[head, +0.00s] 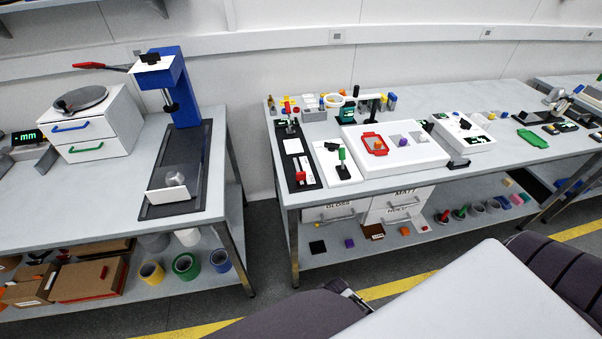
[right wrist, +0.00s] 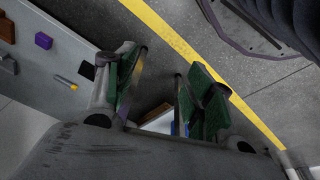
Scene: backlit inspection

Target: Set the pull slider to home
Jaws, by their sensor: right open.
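On the left end of the middle bench a dark panel (head: 287,137) carries a white strip and a red handle (head: 300,177) near its front end. Beside it a white plate (head: 333,174) carries a green upright lever (head: 342,156). I cannot tell for certain which is the pull slider; the red handle on the long dark panel looks like one. My right gripper (right wrist: 160,72) is open and empty in the right wrist view, with green-padded fingers apart above the floor. Neither handle shows there. My left gripper is not in view.
A white box with a red tray (head: 374,144) stands right of the panels. Small coloured items line the bench's back. A lower shelf (head: 350,236) holds drawers and loose parts. A press (head: 178,85) stands on the left bench. A floor gap separates the benches.

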